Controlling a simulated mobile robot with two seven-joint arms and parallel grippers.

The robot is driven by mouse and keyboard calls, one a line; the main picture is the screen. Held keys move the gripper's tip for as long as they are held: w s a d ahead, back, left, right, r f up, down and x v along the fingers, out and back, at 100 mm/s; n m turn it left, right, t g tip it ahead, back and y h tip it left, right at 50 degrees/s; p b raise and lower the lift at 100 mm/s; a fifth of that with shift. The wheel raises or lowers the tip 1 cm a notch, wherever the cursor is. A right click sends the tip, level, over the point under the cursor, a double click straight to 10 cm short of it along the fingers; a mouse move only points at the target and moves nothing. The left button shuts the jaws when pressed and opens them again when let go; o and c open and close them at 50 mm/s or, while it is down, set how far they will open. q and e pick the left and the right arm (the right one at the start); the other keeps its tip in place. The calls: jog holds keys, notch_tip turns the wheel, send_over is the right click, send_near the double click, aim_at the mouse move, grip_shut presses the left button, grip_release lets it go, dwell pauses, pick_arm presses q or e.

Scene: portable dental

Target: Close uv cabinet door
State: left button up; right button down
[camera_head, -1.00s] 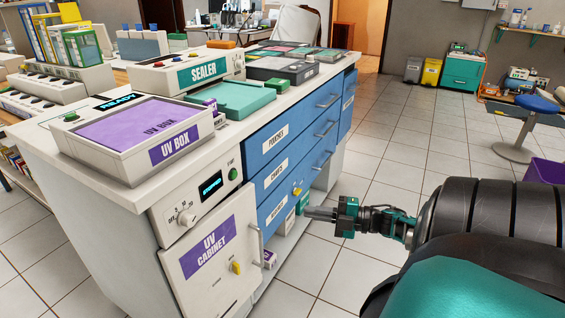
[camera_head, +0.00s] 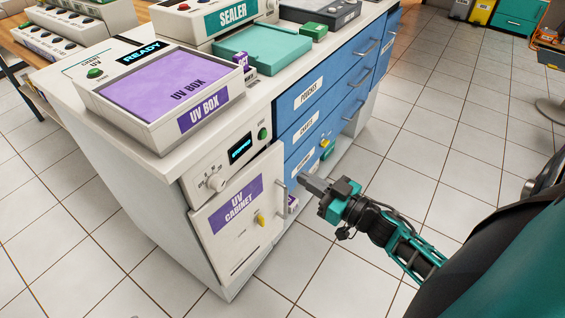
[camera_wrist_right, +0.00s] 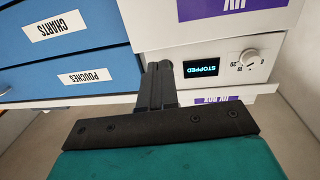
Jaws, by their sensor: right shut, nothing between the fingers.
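The UV cabinet door (camera_head: 225,238) is a white panel with a purple label, low at the front of the white cabinet in the head view. It looks close to the cabinet face; I cannot tell whether it is fully shut. Its upright bar handle (camera_head: 282,202) is on the right edge. My right gripper (camera_head: 304,181) is shut and empty, just right of the handle, its tips toward the blue drawers; contact is unclear. In the right wrist view, upside down, the shut fingers (camera_wrist_right: 158,88) point toward the cabinet front, and part of the door (camera_wrist_right: 270,27) shows at the top.
The control panel (camera_head: 235,160) with a dial and display is above the door. Blue drawers (camera_head: 318,100) with bar handles line the right side. A UV box (camera_head: 165,90) and a teal tray (camera_head: 262,48) stand on the counter. Tiled floor (camera_head: 430,150) is clear to the right.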

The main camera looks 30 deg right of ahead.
aim_at(272, 155)
jog(key=b+x, duration=0.1)
jog(key=x, duration=0.7)
jog(key=shift+w, duration=0.2)
jog(key=shift+w+a, duration=0.1)
jog(key=shift+w, duration=0.2)
jog(key=shift+w+a+n+g+y, duration=0.15)
jog(key=shift+w+n+g+y, duration=0.25)
jog(key=shift+w+n+y, duration=0.5)
jog(key=shift+w+r, duration=0.15)
jog(key=shift+w, duration=0.05)
